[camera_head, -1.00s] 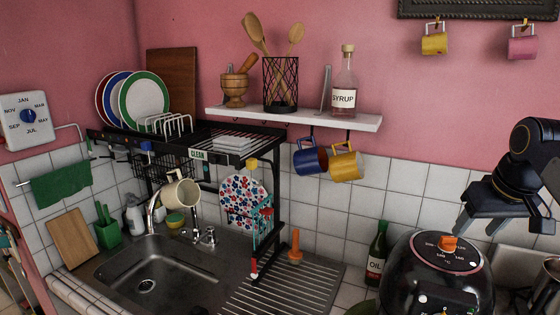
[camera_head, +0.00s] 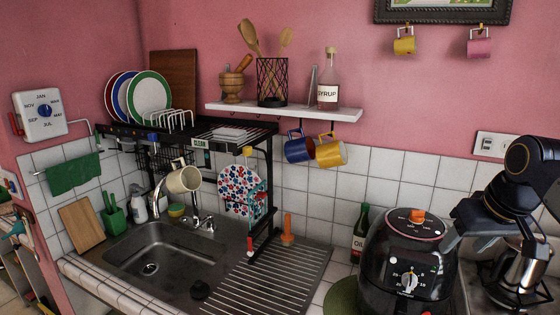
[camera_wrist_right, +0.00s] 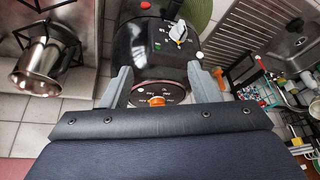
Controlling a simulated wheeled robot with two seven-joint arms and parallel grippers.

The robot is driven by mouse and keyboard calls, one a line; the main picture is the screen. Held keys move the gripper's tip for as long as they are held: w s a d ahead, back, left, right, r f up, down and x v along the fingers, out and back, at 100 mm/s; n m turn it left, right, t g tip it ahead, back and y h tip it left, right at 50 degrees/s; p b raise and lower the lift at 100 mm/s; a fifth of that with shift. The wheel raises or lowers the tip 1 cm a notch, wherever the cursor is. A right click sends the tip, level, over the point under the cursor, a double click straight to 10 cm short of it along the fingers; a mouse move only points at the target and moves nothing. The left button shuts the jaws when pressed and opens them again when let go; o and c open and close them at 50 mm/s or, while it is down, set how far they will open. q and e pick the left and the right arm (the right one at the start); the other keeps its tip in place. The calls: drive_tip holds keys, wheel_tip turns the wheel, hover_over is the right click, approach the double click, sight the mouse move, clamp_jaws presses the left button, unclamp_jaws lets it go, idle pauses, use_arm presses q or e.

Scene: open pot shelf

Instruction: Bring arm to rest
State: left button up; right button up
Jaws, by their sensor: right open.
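My right gripper (camera_head: 474,240) is at the right side of the head view, its jaws open and empty. It is close beside the upper right of the black air fryer (camera_head: 408,262), which has an orange knob on its lid. In the right wrist view, the two grey fingers (camera_wrist_right: 158,82) are spread apart. The fryer's dark body and its orange knob (camera_wrist_right: 157,101) show between and beyond them. I cannot tell whether a finger touches the fryer. My left gripper is in neither view.
A steel pot (camera_wrist_right: 40,66) stands on the stove beside the fryer. An oil bottle (camera_head: 360,232) stands behind the fryer's left side. A wall shelf (camera_head: 290,111) holds a syrup bottle and utensils, with blue and yellow mugs hanging below. The sink (camera_head: 165,262) and dish rack are further left.

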drive_tip(key=s+a+f+y+b, duration=0.1)
drive_tip(key=s+a+f+y, duration=0.2)
drive_tip(key=s+a+f, duration=1.4)
wheel_tip(320, 180, down, 3)
drive_tip(key=shift+s+a+r+m+t+y, duration=0.15)
drive_tip(key=shift+s+m+t+y, duration=0.2)
drive_tip(key=shift+s, duration=0.85)
drive_tip(key=shift+c, duration=0.2)
